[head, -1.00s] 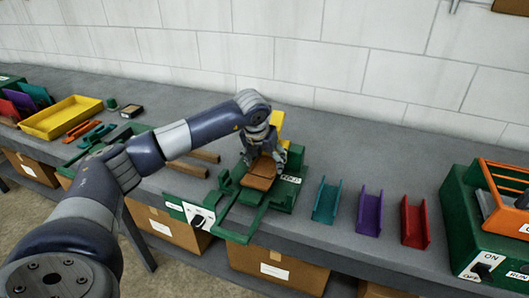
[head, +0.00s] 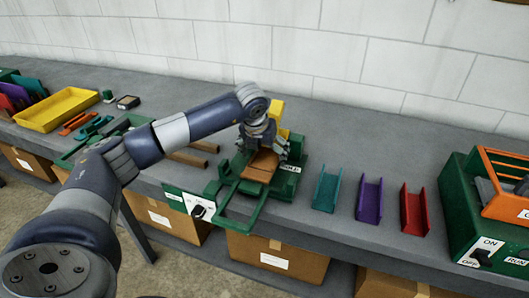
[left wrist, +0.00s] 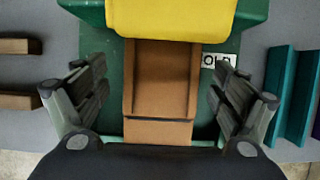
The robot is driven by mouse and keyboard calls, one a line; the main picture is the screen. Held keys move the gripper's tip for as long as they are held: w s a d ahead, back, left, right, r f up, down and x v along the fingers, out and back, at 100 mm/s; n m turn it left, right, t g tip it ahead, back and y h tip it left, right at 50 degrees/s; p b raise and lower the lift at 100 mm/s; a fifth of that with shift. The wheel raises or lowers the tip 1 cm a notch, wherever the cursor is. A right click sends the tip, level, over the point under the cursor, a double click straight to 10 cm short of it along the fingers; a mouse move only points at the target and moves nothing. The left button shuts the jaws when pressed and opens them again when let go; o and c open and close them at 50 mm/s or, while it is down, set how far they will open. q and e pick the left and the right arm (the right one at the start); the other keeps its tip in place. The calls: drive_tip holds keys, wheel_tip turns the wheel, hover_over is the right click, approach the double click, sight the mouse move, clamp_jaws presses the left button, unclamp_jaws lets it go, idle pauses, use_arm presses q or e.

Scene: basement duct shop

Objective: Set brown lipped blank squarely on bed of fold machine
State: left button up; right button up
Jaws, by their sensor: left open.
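The brown lipped blank (head: 259,170) lies on the green fold machine (head: 290,180), under my left gripper. In the left wrist view the blank (left wrist: 160,85) looks in line with the green bed, with lips along its sides. Its far end is hidden under the yellow part (left wrist: 170,18) of the machine. My left gripper (head: 263,152) is open, with one finger on each side of the blank. In the left wrist view both fingers (left wrist: 158,98) stand clear of the blank's sides. My right gripper is not in view.
Teal (head: 327,188), purple (head: 369,193) and red (head: 415,208) channels stand right of the fold machine. A green and orange machine (head: 490,215) is at the far right. A yellow tray (head: 58,108) is at the left. Brown bars (head: 188,157) lie behind my arm.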

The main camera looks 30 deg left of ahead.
use_arm(q)
drive_tip(key=shift+r, duration=0.4)
drive_tip(key=b+v, duration=0.2)
drive_tip(key=v, duration=0.9)
drive_tip(key=shift+s+r, duration=0.2)
drive_tip(key=shift+r, duration=0.15)
